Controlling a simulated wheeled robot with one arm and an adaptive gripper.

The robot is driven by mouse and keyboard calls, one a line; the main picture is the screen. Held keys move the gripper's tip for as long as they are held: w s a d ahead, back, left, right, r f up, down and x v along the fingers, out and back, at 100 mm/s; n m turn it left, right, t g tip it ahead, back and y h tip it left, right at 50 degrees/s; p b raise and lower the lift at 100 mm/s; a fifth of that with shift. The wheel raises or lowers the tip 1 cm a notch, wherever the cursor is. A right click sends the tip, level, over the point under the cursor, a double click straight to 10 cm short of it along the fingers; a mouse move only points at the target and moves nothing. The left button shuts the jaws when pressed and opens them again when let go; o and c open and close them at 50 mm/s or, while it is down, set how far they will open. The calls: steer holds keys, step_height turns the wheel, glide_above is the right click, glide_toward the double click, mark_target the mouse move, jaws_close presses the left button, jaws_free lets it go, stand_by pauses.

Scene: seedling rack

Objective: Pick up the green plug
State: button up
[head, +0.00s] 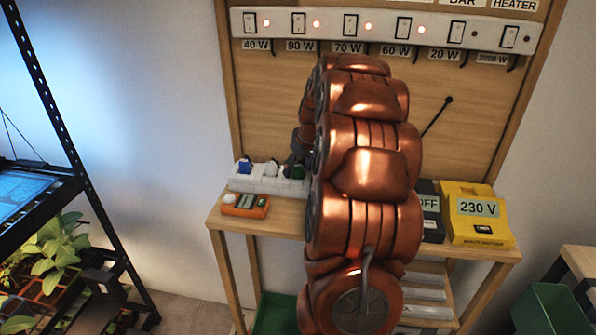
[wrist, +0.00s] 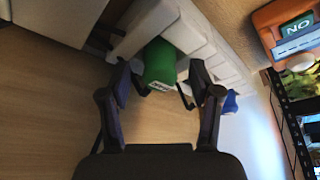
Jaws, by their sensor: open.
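The green plug (wrist: 160,63) sits in the white power strip (wrist: 196,38) in the wrist view, with a small printed label on its near side. My gripper (wrist: 168,80) is open, with one dark finger on each side of the green plug. I cannot tell whether either finger touches it. In the head view my gripper (head: 298,150) is over the right part of the power strip (head: 264,183), and my copper arm hides much of that area. The green plug is hard to make out there.
A blue plug (wrist: 230,102) is beyond the right finger in the wrist view. An orange device (head: 245,205) lies at the bench's left front. A yellow 230 V box (head: 476,232) stands at the right. Labelled switches (head: 385,27) line the back panel.

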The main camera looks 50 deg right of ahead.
steer(key=shift+c, duration=0.2)
jaws_close()
stand_by(0.3)
steer(key=shift+r, duration=0.15)
